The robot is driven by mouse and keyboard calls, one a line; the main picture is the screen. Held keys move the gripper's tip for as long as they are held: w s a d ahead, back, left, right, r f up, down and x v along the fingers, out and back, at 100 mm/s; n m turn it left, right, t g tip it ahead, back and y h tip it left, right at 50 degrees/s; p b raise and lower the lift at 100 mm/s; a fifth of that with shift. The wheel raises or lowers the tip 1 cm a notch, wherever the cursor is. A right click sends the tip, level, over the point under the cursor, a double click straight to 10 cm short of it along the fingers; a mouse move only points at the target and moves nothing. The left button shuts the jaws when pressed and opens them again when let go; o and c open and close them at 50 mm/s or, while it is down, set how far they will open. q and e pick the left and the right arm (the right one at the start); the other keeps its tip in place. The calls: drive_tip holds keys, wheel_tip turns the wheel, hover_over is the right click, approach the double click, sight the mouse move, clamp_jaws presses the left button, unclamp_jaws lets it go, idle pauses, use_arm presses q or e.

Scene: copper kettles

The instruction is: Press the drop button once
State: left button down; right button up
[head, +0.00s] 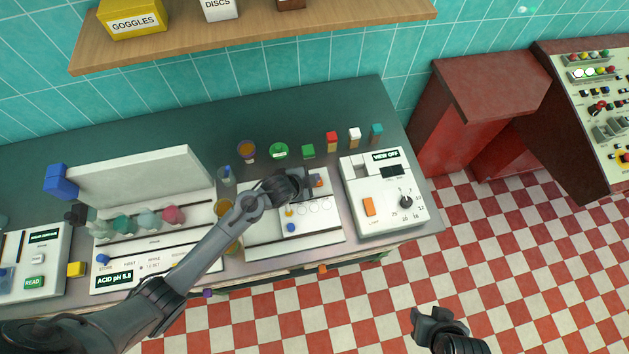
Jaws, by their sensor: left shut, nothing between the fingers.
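My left gripper (309,184) is shut and empty. It is over the back part of a white station (262,236) in the middle of the bench, close to a small orange part (318,181). I cannot tell if it touches that part. The station has a blue button (291,228), a small yellow piece (289,212) and a few pale rings. I cannot read a drop label, and my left arm hides the station's left-back area. My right gripper (428,317) is low over the floor at the right, away from the bench; its jaws are unclear.
A white instrument (357,214) with an orange switch and black knob stands right of the station. Small bottles and coloured caps line the bench behind. A white rack with coloured flasks (173,215) stands left. A wooden shelf (250,36) overhangs the back.

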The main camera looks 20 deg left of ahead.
use_arm(q)
drive_tip(key=shift+f, duration=0.1)
drive_tip(key=shift+f, duration=0.35)
drive_tip(key=shift+f+b, duration=0.4)
drive_tip(key=shift+f, duration=0.1)
idle(0.7)
drive_tip(key=shift+r, duration=0.1)
drive_tip(key=shift+r+p, duration=0.85)
drive_tip(key=shift+p, duration=0.15)
drive_tip(key=shift+r, duration=0.1)
wheel_tip(320, 180, up, 5)
drive_tip(key=p, duration=0.5)
drive_tip(key=shift+s+f, duration=0.1)
drive_tip(key=shift+f, duration=0.1)
idle(0.5)
